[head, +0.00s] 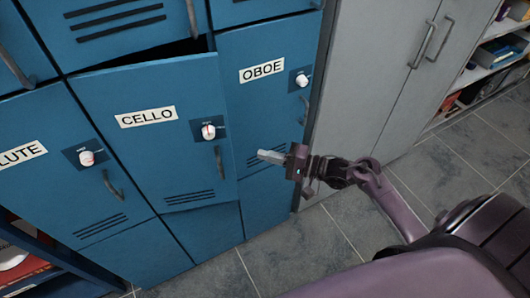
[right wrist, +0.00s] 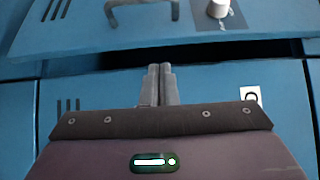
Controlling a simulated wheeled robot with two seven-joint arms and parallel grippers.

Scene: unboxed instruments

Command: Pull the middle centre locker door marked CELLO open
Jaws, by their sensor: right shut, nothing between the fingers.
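The blue CELLO door (head: 160,150) is in the middle of the head view and stands a little ajar, with a dark gap along its top edge. It carries a white label, a white knob (head: 208,131) and a dark handle (head: 220,162). My right gripper (head: 262,155) is shut and empty, to the right of the CELLO handle and below the OBOE knob. In the right wrist view its fingers (right wrist: 160,85) are together, pointing at a dark gap beside a blue door with a handle (right wrist: 142,10) and white knob. My left gripper is out of view.
The OBOE door (head: 255,95) is shut to the right, and the LUTE-ending label marks a shut door (head: 60,165) to the left. Grey cabinets (head: 375,80) stand at right. An open shelf (head: 20,265) is at lower left. Tiled floor (head: 300,250) is clear in front.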

